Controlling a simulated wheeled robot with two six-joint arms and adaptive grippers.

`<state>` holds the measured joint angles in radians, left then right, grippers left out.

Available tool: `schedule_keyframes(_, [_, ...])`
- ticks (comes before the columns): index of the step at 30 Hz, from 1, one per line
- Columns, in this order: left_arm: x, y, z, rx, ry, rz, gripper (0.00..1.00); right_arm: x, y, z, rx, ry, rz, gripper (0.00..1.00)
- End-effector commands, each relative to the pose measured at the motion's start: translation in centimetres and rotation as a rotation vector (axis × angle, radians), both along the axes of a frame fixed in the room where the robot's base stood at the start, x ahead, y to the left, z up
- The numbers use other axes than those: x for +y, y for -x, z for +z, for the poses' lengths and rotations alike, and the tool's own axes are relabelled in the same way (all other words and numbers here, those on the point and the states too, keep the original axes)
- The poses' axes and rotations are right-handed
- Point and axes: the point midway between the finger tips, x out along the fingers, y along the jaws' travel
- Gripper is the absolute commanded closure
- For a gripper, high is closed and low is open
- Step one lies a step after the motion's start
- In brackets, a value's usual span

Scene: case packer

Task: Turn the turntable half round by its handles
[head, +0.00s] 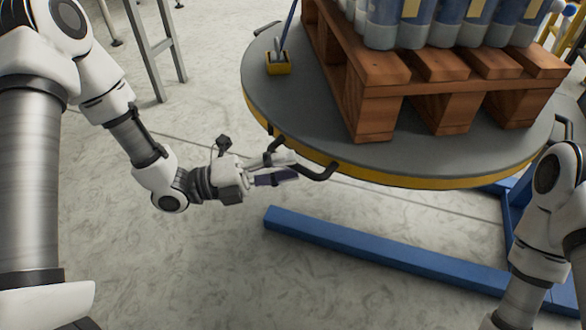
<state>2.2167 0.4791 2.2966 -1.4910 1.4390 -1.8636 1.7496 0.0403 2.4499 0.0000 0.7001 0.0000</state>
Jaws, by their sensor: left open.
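The turntable (290,110) is a round grey disc with a yellow rim, standing on a blue frame. A dark handle (322,174) sticks out from its near rim, and another handle (567,128) shows at the right edge. My left gripper (291,167) is open beside the near handle, its fingers reaching toward the handle's left part. I cannot tell whether they touch it. My right arm enters at the lower right, and its gripper is out of the picture.
A wooden pallet (372,105) with several blue-grey cylinders (388,25) stands on the turntable. A small yellow block (278,68) with a rod sits at its left. A blue base beam (360,246) lies low in front. A grey metal stand (157,45) is at the upper left.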

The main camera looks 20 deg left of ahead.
Motion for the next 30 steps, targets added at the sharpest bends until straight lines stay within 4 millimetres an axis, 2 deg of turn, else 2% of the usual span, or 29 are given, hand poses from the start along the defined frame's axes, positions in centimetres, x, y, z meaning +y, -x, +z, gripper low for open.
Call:
schedule_keyframes(5, [-1.5, -0.7, 0.1, -0.001, -0.002, -0.001, 0.59, 0.0, 0.0, -0.8, -0.001, 0.0, -0.001, 1.0])
schedule_keyframes(13, [-1.7, -0.9, 0.3, 0.0, 0.001, 0.001, 0.59, 0.0, -0.1, -0.7, -0.002, 0.0, -0.001, 1.0])
schedule_keyframes(14, [-1.7, -0.9, 0.3, 0.0, 0.001, 0.001, 0.66, 0.0, -0.1, -0.7, -0.002, 0.0, -0.001, 1.0])
schedule_keyframes(15, [-1.7, -0.9, 0.3, 0.0, 0.001, 0.001, 0.8, 0.0, -0.1, -0.7, -0.002, 0.0, -0.001, 1.0])
schedule_keyframes(17, [-1.7, -0.9, 0.3, 0.0, 0.001, 0.001, 1.0, 0.0, -0.1, -0.7, -0.002, 0.0, -0.001, 1.0])
schedule_keyframes(30, [-1.5, -0.9, 0.3, -0.001, 0.001, -0.012, 1.0, 0.0, 0.0, -0.6, -0.001, 0.0, -0.001, 1.0])
